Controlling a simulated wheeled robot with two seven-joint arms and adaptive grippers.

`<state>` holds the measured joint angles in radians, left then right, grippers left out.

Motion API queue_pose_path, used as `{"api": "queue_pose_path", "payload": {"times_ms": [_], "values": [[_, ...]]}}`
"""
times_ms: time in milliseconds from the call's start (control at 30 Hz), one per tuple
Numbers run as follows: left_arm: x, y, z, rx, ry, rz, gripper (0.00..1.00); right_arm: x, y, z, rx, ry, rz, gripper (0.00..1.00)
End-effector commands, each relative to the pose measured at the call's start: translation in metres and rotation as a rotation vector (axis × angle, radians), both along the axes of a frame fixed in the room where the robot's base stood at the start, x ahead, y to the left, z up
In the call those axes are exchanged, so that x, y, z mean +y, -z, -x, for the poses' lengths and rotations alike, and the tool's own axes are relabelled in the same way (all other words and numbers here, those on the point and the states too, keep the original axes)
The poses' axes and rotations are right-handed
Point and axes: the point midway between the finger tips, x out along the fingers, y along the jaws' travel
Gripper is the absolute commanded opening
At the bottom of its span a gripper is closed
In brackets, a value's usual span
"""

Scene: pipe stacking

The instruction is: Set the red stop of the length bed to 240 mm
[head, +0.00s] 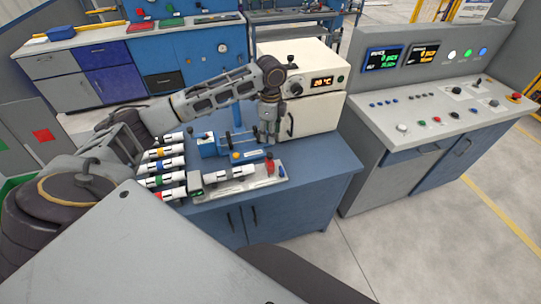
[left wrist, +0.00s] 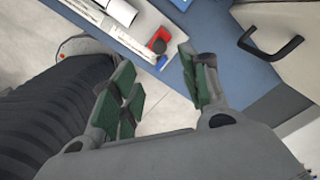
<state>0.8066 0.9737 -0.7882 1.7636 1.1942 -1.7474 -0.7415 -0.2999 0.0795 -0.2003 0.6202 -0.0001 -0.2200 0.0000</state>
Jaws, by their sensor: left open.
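The length bed (head: 245,184) is a light grey rail on the blue bench, with a white pipe (head: 237,173) lying on it. The red stop (head: 269,168) is near the bed's right end. In the left wrist view the red stop (left wrist: 160,41) shows with a dark knob, beside the bed's scale strip (left wrist: 128,41). My left gripper (head: 268,142) points down behind and above the right end of the bed. Its green-padded fingers (left wrist: 156,66) are apart and empty, clear of the stop. The scale figures are too small to read. My right gripper does not show.
A blue vise-like fixture (head: 228,146) stands behind the bed. Pipes with coloured bands (head: 168,165) lie in a rack at the left. A white oven (head: 308,85) stands behind the gripper. The bench's right front corner (head: 335,165) is clear.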

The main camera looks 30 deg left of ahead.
Motion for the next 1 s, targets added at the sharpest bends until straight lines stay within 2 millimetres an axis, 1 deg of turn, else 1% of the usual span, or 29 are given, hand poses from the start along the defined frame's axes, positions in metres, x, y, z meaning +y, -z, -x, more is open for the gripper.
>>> {"api": "queue_pose_path", "payload": {"times_ms": [800, 1000], "values": [[0.0, 0.103, 0.001, 0.002, 0.0, -0.001, 0.45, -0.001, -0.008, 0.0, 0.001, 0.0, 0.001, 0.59], [0.0, 0.12, 0.001, 0.001, 0.0, -0.001, 0.45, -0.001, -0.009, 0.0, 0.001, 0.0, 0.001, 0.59]]}}
